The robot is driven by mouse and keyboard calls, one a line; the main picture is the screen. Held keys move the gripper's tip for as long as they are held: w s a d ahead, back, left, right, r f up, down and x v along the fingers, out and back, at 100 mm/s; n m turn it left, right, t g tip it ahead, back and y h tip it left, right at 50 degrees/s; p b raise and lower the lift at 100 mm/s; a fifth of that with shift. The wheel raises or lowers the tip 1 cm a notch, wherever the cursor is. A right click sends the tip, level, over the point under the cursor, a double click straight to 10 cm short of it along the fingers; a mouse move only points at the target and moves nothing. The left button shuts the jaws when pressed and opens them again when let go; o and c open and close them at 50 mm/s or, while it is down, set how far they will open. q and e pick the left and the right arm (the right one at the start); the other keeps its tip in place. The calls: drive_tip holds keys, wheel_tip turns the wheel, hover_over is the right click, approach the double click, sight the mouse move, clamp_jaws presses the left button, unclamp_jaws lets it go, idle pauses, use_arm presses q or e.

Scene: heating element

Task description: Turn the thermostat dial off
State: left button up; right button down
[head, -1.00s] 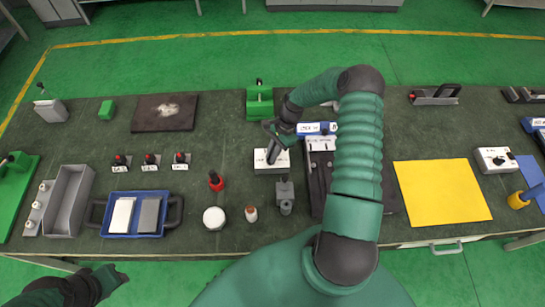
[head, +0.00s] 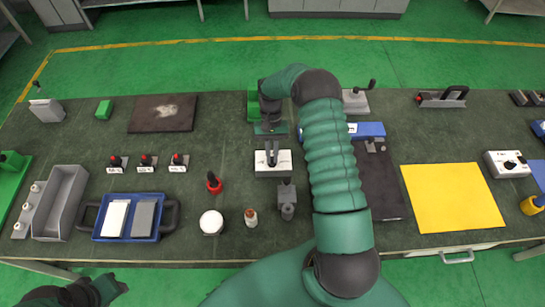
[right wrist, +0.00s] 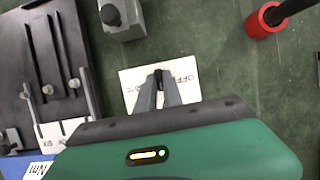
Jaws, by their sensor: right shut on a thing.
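The thermostat is a white box (head: 284,168) near the middle of the bench. In the right wrist view its white face (right wrist: 187,82) carries printed lettering that includes "OFF". My right gripper (head: 272,161) is over the middle of the box. In the right wrist view its two fingers (right wrist: 158,80) are closed together on the dial, which is mostly hidden between them. The dial's pointing direction cannot be read. My left gripper (head: 108,284) hangs at the lower left, off the bench and away from the thermostat; its jaws are unclear.
A grey block (head: 287,195) stands just in front of the thermostat. A red-based tool (head: 214,183) stands to its left. A dark tray (head: 378,185) and blue block (head: 368,130) lie to its right. Another white box with a black knob (head: 507,163) is at far right.

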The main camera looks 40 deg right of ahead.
drive_tip(key=n, duration=0.1)
drive_tip(key=n+h, duration=0.1)
drive_tip(key=n, duration=0.2)
drive_tip(key=shift+w+a+n+g+h+b, duration=0.1)
drive_tip(key=shift+w+n+g+h+b, duration=0.15)
drive_tip(key=shift+n+g+h+b, duration=0.1)
drive_tip(key=n+h, duration=0.1)
drive_tip(key=n, duration=0.1)
drive_tip(key=n+h, duration=0.1)
drive_tip(key=n, duration=0.2)
drive_tip(key=shift+a+r, duration=0.1)
drive_tip(key=shift+a, duration=0.1)
drive_tip(key=n, duration=0.2)
drive_tip(key=n+h+p, duration=0.1)
drive_tip(key=n, duration=0.1)
drive_tip(key=shift+a+n+h, duration=0.15)
drive_tip(key=shift+n+h, duration=0.1)
drive_tip(key=shift+n, duration=0.1)
drive_tip(key=shift+s+a+n+t+h+p, duration=0.15)
drive_tip(key=shift+n+t+h, duration=0.2)
drive_tip(key=shift+n, duration=0.5)
drive_tip(key=shift+d+n+t+h+p, duration=0.15)
drive_tip(key=shift+n+t, duration=0.25)
drive_tip(key=shift+n, duration=0.45)
drive_tip(key=shift+a, duration=0.1)
drive_tip(key=c, duration=1.7)
unclamp_jaws()
drive_tip(key=shift+o, duration=1.1)
